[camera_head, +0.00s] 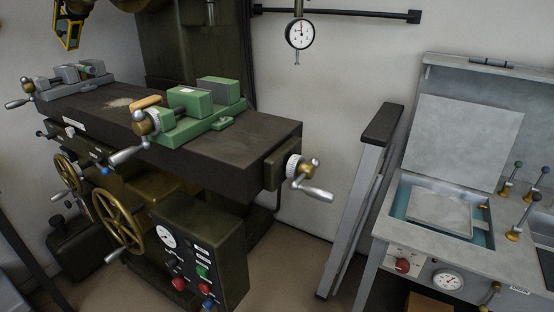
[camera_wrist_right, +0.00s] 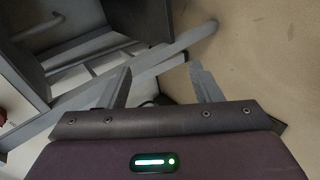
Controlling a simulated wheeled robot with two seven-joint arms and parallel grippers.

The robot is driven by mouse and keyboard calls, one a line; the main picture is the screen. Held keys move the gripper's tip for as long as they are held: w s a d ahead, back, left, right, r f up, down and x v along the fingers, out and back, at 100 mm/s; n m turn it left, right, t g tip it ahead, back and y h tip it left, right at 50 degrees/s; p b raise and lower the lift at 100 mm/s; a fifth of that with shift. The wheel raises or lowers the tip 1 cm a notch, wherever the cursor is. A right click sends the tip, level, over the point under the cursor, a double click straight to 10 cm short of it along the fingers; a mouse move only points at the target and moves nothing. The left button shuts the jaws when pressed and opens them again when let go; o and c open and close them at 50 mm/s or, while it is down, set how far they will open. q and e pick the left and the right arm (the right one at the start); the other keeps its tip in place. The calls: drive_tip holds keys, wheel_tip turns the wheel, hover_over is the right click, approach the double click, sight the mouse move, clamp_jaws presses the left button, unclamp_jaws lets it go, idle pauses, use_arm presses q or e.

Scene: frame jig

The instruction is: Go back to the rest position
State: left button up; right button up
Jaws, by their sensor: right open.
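My right gripper (camera_wrist_right: 160,72) shows in the right wrist view with its two grey fingers spread apart. Nothing is held between the fingers. Behind them are a pale floor and grey frame bars. The head view shows neither gripper. My left gripper is in neither view.
A milling machine with a dark table (camera_head: 240,150) fills the left of the head view. It carries a green vise (camera_head: 190,118) and a grey vise (camera_head: 72,75). A grey bench (camera_head: 415,235) stands at the right, beside a leaning grey frame (camera_head: 362,200). A dial gauge (camera_head: 300,34) hangs on the wall. Floor shows between machine and frame.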

drive_tip(key=s+a+f+m+g+y, duration=0.1)
drive_tip(key=s+a+f+m+g, duration=0.1)
drive_tip(key=s, duration=0.8)
drive_tip(key=s+a+f+m+g+y, duration=0.2)
drive_tip(key=s+a+f+m+g, duration=0.1)
drive_tip(key=s+f, duration=0.4)
drive_tip(key=s+a+f+m+g+y, duration=0.1)
drive_tip(key=s+a+f+m+g, duration=0.2)
drive_tip(key=s, duration=1.1)
drive_tip(key=shift+a+f+m+g, duration=0.2)
drive_tip(key=shift+f+m+g, duration=0.15)
drive_tip(key=shift+f, duration=0.35)
